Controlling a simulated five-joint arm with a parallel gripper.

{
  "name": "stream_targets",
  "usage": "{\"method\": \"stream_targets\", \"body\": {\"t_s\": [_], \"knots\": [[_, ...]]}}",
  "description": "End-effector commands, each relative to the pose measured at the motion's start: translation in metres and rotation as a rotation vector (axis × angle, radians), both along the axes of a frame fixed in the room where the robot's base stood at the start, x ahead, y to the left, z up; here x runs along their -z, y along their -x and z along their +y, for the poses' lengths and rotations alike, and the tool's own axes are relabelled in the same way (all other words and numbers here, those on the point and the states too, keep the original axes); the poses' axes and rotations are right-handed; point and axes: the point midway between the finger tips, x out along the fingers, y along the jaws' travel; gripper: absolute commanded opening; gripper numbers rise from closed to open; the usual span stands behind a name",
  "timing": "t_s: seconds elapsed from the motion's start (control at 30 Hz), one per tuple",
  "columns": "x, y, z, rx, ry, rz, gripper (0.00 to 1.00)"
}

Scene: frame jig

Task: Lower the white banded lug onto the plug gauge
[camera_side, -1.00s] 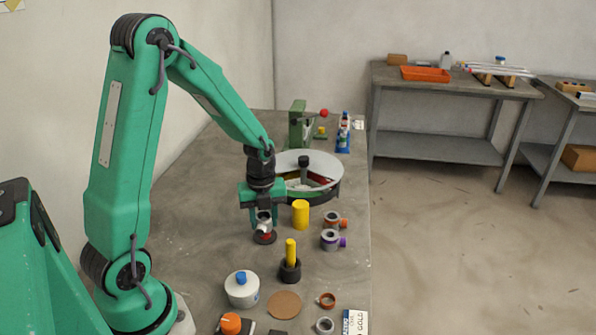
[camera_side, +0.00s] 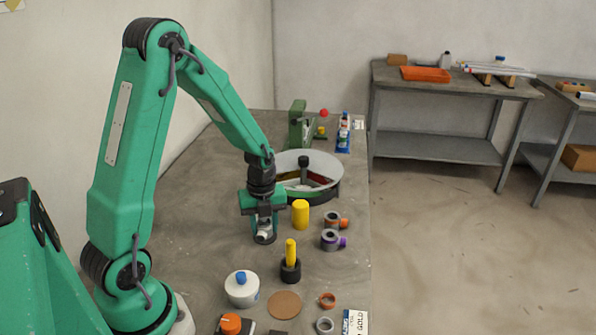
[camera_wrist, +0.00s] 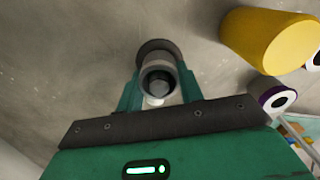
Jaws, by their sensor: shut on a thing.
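The white banded lug (camera_side: 263,234) is a grey ring with a short side stub carrying a white band. My gripper (camera_side: 263,222) is shut on it, upright, low over the bench. In the wrist view the lug (camera_wrist: 158,64) sits between the fingers, its white stub (camera_wrist: 153,101) pointing toward my palm. A grey round post, which I take as the plug gauge (camera_wrist: 160,86), shows inside the lug's bore. A dark round base (camera_wrist: 154,44) shows beyond the lug. The lug appears to be around the post; whether it is fully seated I cannot tell.
A yellow cylinder (camera_side: 300,214) stands close right of my gripper. A yellow pin in a black holder (camera_side: 290,269) stands in front. Orange (camera_side: 332,219) and purple (camera_side: 331,240) banded lugs lie right. A round divided tray (camera_side: 327,196) is behind; a white pot (camera_side: 242,289) is in front.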

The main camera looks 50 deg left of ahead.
Motion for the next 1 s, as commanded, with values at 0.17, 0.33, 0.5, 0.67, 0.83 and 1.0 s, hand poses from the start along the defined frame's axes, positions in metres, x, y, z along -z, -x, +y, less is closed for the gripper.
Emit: {"method": "stream_targets", "body": {"t_s": [0.17,0.33,0.5,0.67,0.83,1.0], "knots": [[0.0035,0.0003,-0.0001,0.0,0.0,0.0,0.13],[0.0045,0.0001,-0.0001,0.0,0.0,0.0,0.13],[0.0044,0.0001,-0.0001,0.0,0.0,0.0,0.13],[0.0043,0.0001,-0.0001,0.0,0.0,0.0,0.62],[0.0043,0.0001,-0.0001,0.0,0.0,0.0,0.62],[0.0043,0.0001,-0.0001,0.0,0.0,0.0,0.69]]}}
